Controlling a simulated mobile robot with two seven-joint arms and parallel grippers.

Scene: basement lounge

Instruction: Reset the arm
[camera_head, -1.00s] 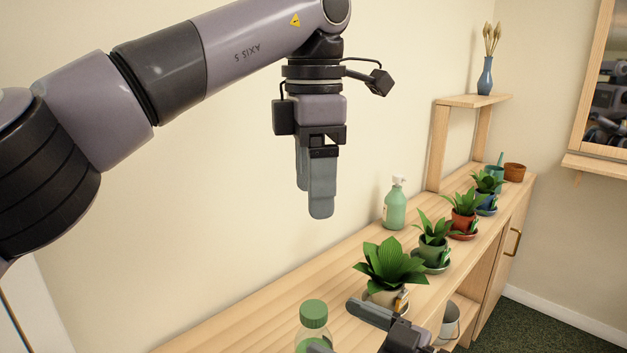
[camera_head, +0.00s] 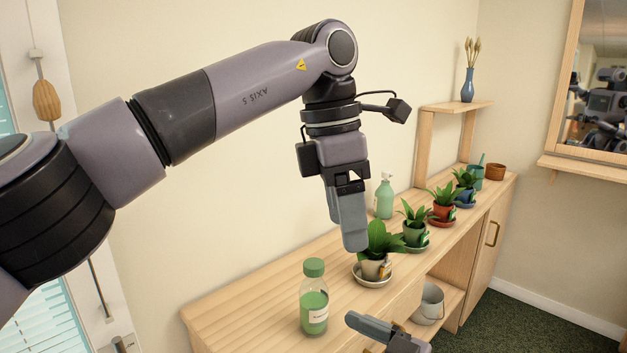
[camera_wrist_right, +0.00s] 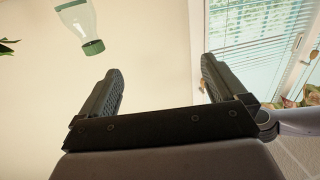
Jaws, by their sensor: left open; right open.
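My left gripper (camera_head: 352,240) hangs down from the left arm above the wooden counter, in front of the nearest potted plant. Its fingers are seen nearly edge-on, and I see nothing held. My right gripper (camera_head: 368,328) shows only in part at the bottom of the head view, in front of the counter. In the right wrist view (camera_wrist_right: 160,85) its two fingers stand wide apart with nothing between them.
The counter (camera_head: 235,310) bears a green bottle (camera_head: 314,304), a pump bottle (camera_head: 384,197) and a row of potted plants, the nearest (camera_head: 378,250) close to my left gripper. A bucket (camera_head: 430,302) stands on the shelf below. A window (camera_head: 45,320) is at left.

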